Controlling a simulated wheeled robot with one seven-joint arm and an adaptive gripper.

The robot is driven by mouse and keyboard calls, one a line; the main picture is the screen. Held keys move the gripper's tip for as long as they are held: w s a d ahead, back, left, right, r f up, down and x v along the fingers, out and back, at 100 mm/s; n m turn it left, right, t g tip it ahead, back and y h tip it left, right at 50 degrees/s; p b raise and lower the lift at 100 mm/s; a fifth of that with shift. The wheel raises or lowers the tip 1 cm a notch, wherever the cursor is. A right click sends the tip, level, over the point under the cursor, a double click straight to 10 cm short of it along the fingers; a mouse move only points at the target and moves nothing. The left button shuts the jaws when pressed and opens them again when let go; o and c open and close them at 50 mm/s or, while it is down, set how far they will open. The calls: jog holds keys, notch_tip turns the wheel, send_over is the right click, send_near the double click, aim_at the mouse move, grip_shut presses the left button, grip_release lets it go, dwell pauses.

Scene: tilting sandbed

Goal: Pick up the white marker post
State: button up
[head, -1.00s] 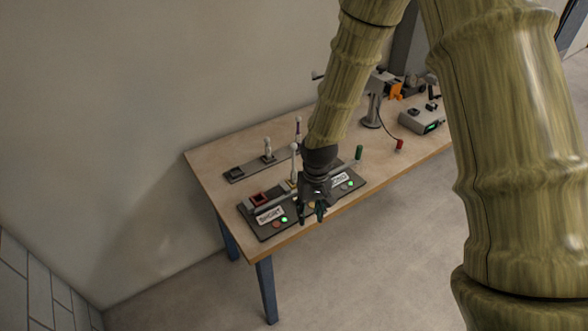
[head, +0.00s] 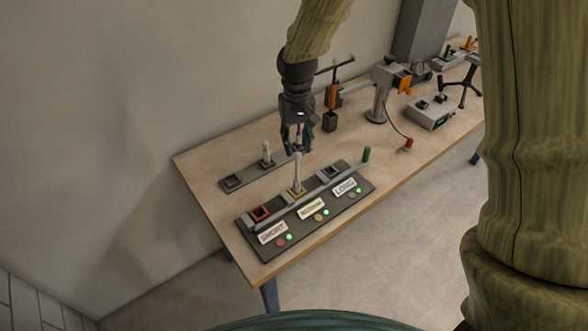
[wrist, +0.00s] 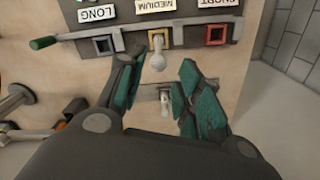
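A white post (head: 297,172) with a round top stands upright in the yellow-rimmed MEDIUM socket of the dark board (head: 334,200); it also shows in the wrist view (wrist: 158,57). A shorter pale post (head: 266,153) stands in the grey rack at the back. My gripper (head: 298,146) is over the rack's right end, behind the MEDIUM post. In the wrist view my gripper (wrist: 160,85) has its green-padded fingers apart, with a small pale-topped post (wrist: 165,103) visible between them, below. The fingers partly hide the rack and that post.
The board has red SHORT (head: 259,213) and grey LONG (head: 331,171) sockets and a green-handled bar (head: 366,155). The rack (head: 240,180) has an empty left socket. An orange-handled tool (head: 331,108) stands close right of my gripper. The table's left end is clear.

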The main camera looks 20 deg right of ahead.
aim_at(297, 153)
jog(key=shift+w+a+f, duration=0.1)
jog(key=shift+w+f, duration=0.05)
jog(key=shift+f, duration=0.2)
jog(key=f, duration=0.1)
jog(key=f+p, duration=0.1)
jog(key=f, duration=0.1)
jog(key=shift+d+f, duration=0.2)
jog(key=shift+f, duration=0.65)
jog(key=shift+s+f+p, duration=0.2)
jog(key=shift+f+p, duration=0.15)
jog(key=shift+p, duration=0.25)
jog(key=shift+w+f+p, duration=0.2)
jog(key=shift+f+p, duration=0.5)
jog(key=shift+f, duration=1.55)
jog(key=shift+c, duration=0.4)
grip_shut()
